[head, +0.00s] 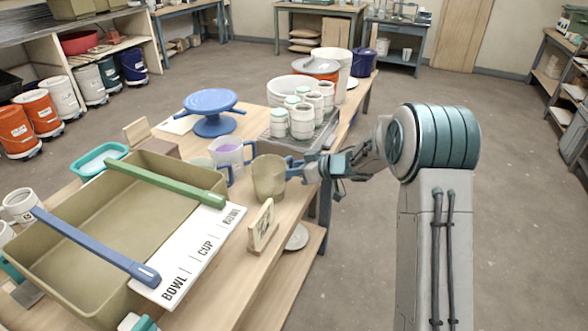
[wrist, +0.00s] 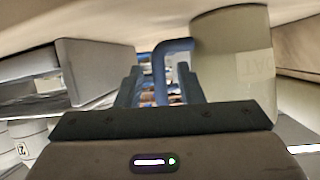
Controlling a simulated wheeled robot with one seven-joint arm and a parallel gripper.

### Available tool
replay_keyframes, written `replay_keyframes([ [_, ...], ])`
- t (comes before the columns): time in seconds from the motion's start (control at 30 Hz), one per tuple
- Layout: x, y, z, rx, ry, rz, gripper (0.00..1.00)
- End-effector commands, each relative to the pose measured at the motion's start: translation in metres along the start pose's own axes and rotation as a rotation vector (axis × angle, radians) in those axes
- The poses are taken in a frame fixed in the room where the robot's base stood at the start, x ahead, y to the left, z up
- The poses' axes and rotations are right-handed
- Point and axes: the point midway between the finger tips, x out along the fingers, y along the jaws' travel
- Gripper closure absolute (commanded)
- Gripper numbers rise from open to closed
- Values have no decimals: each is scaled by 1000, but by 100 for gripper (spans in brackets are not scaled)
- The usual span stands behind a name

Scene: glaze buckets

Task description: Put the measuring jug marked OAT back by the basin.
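The olive measuring jug (head: 268,180) stands upright on the wooden table near its right edge, right of the basin. In the wrist view, which looks upside down, the jug (wrist: 232,60) shows a faint label that seems to read OAT. Its blue handle (wrist: 158,75) lies between the fingers of my gripper (wrist: 160,90), with a gap at the left finger. My gripper (head: 298,167) reaches the handle side from the right in the head view. The olive basin (head: 60,262) sits at the front left of the table, with a green bar and a blue bar across it.
A clear jug with purple contents (head: 229,153) stands close left of the olive jug. A small wooden card stand (head: 262,228) is in front, beside a white BOWL and CUP board (head: 190,262). A grey tray (head: 328,130) of jars stands behind. A blue turntable (head: 211,103) is further back.

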Motion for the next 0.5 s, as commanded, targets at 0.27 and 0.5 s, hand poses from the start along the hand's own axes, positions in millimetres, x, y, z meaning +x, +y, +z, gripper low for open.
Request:
replay_keyframes([
  [0.27,-41,1,-4,1,1,5,66],
  [0.5,-92,0,-3,0,0,3,66],
])
